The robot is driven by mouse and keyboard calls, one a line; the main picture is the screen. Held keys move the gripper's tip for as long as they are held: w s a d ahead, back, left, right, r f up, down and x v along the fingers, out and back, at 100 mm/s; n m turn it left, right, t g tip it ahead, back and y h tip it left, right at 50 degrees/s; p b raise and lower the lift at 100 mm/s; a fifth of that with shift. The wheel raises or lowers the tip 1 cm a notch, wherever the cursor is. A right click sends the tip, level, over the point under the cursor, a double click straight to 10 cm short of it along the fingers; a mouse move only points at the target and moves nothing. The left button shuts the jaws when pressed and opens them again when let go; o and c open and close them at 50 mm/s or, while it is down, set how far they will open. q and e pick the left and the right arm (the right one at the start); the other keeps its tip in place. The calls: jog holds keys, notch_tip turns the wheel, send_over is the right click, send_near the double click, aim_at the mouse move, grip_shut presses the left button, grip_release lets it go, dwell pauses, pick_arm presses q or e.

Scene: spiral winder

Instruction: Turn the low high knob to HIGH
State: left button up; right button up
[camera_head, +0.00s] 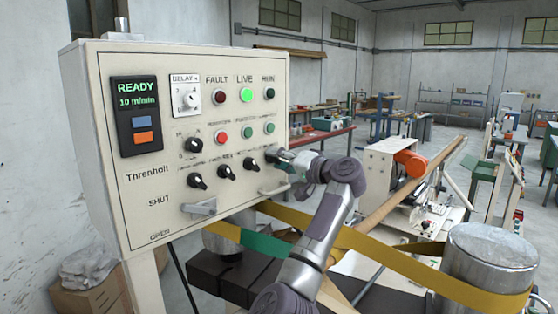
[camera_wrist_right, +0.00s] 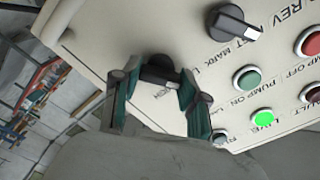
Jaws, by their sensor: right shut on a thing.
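In the head view my right gripper (camera_head: 276,156) reaches the right end of the lower knob row and mostly hides this knob. The control panel (camera_head: 150,205) is cream coloured and upright. My left gripper is not in view.
Several other black knobs, including one (camera_head: 224,171) to the left, and a lit green LIVE lamp (camera_head: 246,95) are close by. A handle (camera_head: 274,189) is just below the gripper. Yellow belt (camera_head: 400,270) and a metal drum (camera_head: 492,246) stand right of my arm.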

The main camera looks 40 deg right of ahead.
jog(key=shift+m, duration=0.3)
jog(key=m, duration=0.2)
jog(key=shift+m, duration=0.3)
jog(key=m, duration=0.3)
jog(key=shift+m, duration=0.3)
jog(key=m+p, duration=0.1)
jog(key=m, duration=0.2)
jog(key=shift+p, duration=0.35)
jog(key=shift+m+p, duration=0.8)
jog(key=shift+m, duration=1.3)
jog(key=o, duration=1.1)
jog(key=shift+o, duration=0.2)
